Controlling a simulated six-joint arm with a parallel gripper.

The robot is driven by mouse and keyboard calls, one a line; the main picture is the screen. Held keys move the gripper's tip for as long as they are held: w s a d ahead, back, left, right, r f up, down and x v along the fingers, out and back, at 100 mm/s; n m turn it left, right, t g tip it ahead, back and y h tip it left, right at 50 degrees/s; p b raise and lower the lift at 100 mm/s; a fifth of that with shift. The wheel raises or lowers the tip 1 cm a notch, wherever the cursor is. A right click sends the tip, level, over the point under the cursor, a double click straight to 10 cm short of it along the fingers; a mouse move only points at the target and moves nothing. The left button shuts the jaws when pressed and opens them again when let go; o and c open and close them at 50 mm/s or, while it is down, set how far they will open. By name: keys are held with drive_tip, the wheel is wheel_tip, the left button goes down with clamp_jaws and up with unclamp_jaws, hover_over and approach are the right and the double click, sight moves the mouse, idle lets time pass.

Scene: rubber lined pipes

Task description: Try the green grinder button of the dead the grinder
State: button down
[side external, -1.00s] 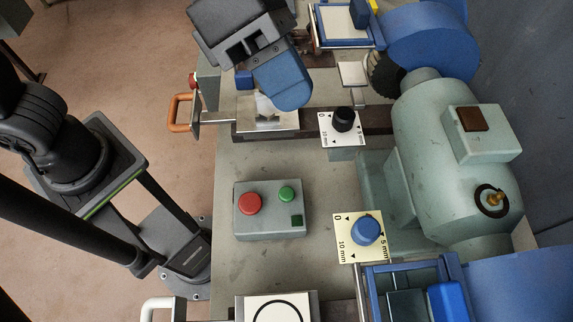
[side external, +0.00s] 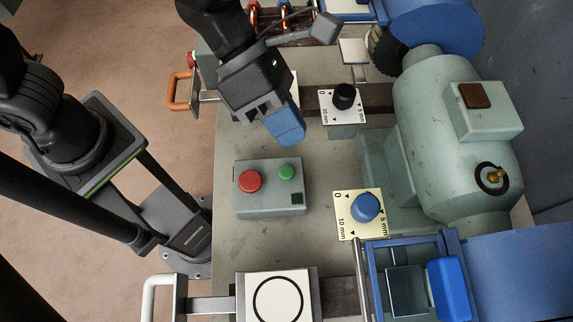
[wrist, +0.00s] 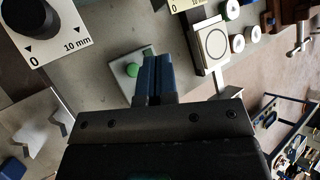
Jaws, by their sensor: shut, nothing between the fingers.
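A grey control box (side external: 270,206) sits on the bench with a red button (side external: 250,181), a green button (side external: 286,171) and a small dark green square. The green button (wrist: 132,70) also shows in the wrist view, just left of my fingers. The grinder is a pale green motor body (side external: 435,130) at the right with blue guards. My gripper (side external: 290,136) is shut and empty, its blue fingers just behind the green button in the side view. They appear above the box and apart from the button. In the wrist view the fingers hide part of the box.
A dial with a black knob (side external: 343,96) stands right of my gripper; one with a blue knob (side external: 366,207) stands right of the box. A white plate with a black circle (side external: 277,301) lies at the front. An orange handle (side external: 180,92) sticks out left.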

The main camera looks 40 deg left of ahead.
sight(287, 168)
drive_tip(key=shift+f, duration=4.3)
drive_tip(key=shift+f, duration=0.1)
drive_tip(key=shift+f, duration=0.35)
drive_tip(key=shift+f, duration=0.5)
drive_tip(key=shift+r, duration=0.95)
drive_tip(key=shift+r, duration=2.5)
